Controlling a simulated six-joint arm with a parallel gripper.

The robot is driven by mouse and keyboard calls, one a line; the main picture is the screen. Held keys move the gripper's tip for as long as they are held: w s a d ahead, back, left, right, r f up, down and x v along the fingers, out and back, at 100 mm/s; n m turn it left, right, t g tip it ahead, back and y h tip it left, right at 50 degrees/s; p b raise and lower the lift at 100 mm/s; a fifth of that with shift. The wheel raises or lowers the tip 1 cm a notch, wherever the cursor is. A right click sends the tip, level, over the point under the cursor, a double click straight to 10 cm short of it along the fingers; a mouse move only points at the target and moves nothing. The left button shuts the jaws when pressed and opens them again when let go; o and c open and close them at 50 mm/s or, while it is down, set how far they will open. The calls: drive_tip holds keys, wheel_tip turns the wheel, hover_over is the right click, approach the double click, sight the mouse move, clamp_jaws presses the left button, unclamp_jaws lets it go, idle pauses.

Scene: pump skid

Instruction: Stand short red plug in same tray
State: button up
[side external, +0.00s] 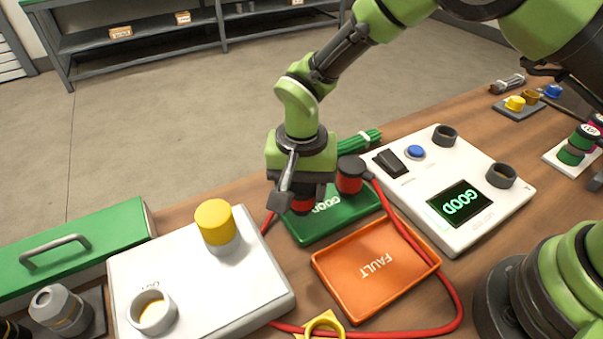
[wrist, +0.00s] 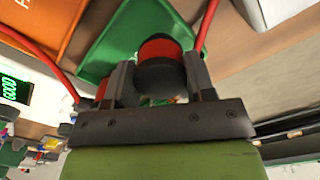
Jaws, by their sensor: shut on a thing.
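My gripper (side external: 288,200) is over the left part of the green tray marked GOOD (side external: 338,226), pointing down. It is shut on a red plug (side external: 302,206), mostly hidden by the fingers in the side view. In the wrist view, the held plug (wrist: 160,50) shows a red band and a dark end between the fingers (wrist: 160,82). I cannot tell whether it touches the tray floor. A second red plug with a black top (side external: 350,176) stands upright at the tray's back right, close beside my gripper. The green tray also shows in the wrist view (wrist: 118,42).
An orange FAULT tray (side external: 350,292) lies empty in front. A white tester (side external: 480,222) reading GOOD stands right; a red cable (side external: 458,300) curves around the trays. A white box with a yellow-capped part (side external: 214,222) is left. A green bundle (side external: 358,142) lies behind.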

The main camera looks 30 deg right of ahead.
drive_tip(key=shift+f, duration=0.3)
drive_tip(key=shift+f, duration=0.5)
idle(0.7)
drive_tip(key=o, duration=1.1)
